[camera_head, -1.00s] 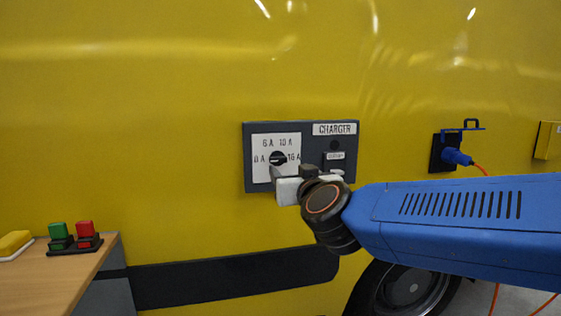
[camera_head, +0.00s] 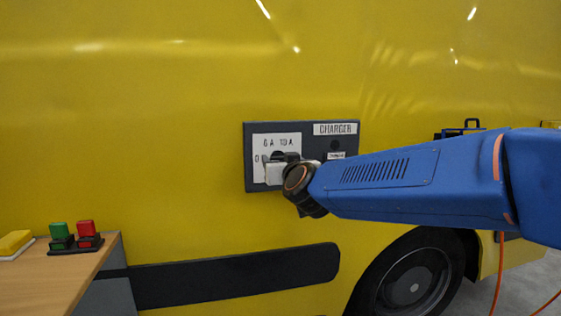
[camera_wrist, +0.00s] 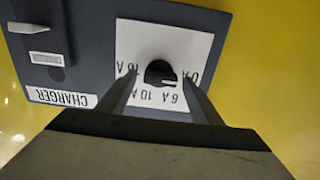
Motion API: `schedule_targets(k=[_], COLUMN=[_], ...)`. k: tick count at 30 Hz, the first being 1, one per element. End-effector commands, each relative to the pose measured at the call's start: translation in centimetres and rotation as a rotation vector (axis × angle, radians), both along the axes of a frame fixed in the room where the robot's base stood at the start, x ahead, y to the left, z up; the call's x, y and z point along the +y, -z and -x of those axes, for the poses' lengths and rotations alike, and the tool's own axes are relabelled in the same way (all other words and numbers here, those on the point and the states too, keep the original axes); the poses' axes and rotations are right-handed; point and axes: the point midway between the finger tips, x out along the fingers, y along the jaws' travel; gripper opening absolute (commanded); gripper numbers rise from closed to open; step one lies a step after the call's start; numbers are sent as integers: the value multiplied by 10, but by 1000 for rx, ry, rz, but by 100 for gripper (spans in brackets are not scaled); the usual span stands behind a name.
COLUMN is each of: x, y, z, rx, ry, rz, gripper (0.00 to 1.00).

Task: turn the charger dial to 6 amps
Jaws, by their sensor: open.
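The charger panel (camera_head: 250,165) is dark grey, on the yellow vehicle side. Its white dial plate (camera_head: 263,142) is partly hidden behind my gripper (camera_head: 272,166) in the head view. In the wrist view the black dial (camera_wrist: 157,70) shows against the white plate (camera_wrist: 195,42), with upside-down marks for 0 A, 6 A, 10 A and 16 A. The dial's white line lies on its lower right, toward the 0 A and 6 A side. My gripper (camera_wrist: 158,82) is open, with one finger on each side of the dial in the picture. I cannot tell whether they touch it.
The panel also carries a CHARGER label (camera_head: 335,128) and a small switch (camera_wrist: 29,28). A table (camera_head: 70,272) at the lower left holds a green and a red button (camera_head: 86,228) and a yellow block (camera_head: 14,241). A wheel (camera_head: 414,285) is below my arm.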

Motion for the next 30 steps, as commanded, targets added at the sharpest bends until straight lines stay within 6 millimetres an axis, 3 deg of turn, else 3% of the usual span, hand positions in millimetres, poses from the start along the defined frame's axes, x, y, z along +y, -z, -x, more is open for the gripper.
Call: schedule_targets(k=[6,12,22,30], x=[0,0,0,-1], y=[0,0,0,0], z=[0,0,0,0], rx=[0,0,10,54], ry=[0,0,0,0], rz=[0,0,-34,-183], gripper=[59,18,18,18])
